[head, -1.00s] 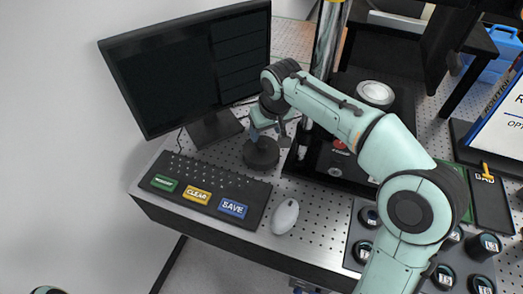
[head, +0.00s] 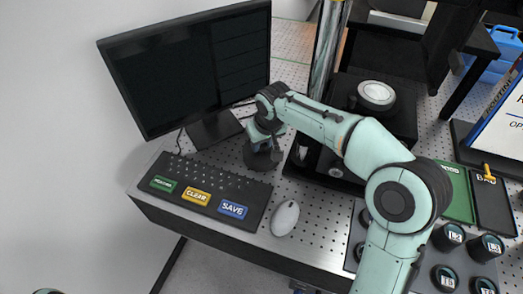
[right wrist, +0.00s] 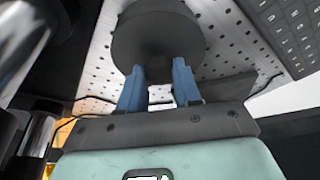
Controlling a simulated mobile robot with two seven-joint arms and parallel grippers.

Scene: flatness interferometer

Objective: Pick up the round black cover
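The round black cover (head: 258,160) lies on the perforated bench top, between the monitor's foot and the black instrument base in the head view. My right gripper (head: 266,146) is directly above it, pointing down, with its fingers at the cover's raised middle. In the right wrist view, the cover (right wrist: 155,32) shows as a dark disc beyond the fingertips. The two blue fingers (right wrist: 159,72) stand close on both sides of its narrow dark knob and appear to touch it. The fingers partly hide the knob. My left gripper does not show.
A monitor (head: 190,70) stands behind left. A keyboard (head: 205,188) with coloured keys and a mouse (head: 285,217) lie in front. The instrument's metal column (head: 328,50) rises close to the right. Several black cylinders (head: 448,236) stand at the lower right.

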